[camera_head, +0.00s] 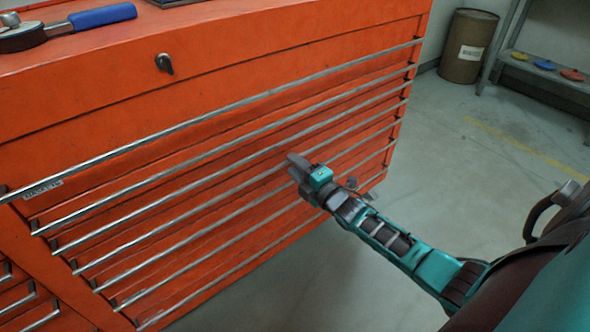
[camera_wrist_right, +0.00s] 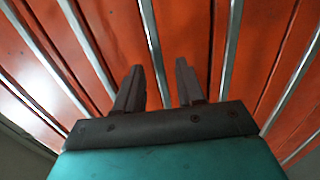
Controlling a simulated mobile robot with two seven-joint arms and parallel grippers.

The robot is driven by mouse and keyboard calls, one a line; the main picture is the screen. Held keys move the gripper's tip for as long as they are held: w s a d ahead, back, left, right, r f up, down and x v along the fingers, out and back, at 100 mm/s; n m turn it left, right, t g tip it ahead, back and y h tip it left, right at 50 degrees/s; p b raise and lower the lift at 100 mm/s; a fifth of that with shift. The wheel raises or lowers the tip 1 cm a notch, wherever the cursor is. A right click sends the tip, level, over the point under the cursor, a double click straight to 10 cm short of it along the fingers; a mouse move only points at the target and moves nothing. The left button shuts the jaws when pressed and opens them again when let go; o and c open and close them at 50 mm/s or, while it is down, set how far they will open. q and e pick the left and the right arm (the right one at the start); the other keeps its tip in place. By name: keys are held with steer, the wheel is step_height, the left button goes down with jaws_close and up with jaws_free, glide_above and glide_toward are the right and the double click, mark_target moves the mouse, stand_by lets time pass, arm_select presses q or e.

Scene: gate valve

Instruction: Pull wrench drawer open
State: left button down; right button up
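The red tool chest (camera_head: 110,95) has several wide shut drawers, each with a long metal bar handle. A small label (camera_head: 42,188) sits at the left below the top handle (camera_head: 215,118); I cannot read it. My right gripper (camera_head: 297,165) is at the drawer fronts, right of centre, beside one of the middle handles. In the right wrist view my right gripper (camera_wrist_right: 158,84) is open, its two dark fingers apart. One bar handle (camera_wrist_right: 151,40) runs between the fingers in the picture; contact cannot be told. My left gripper is not in view.
A blue-handled tool (camera_head: 95,18) lies on the chest top. A black knob or key (camera_head: 164,63) sticks out of the upper front panel. Right of the chest the grey floor (camera_head: 475,150) is clear. A brown drum (camera_head: 468,46) and a shelf (camera_head: 548,70) stand behind.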

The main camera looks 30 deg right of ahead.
steer(key=shift+w, duration=0.35)
steer(key=shift+c, duration=0.3)
jaws_close()
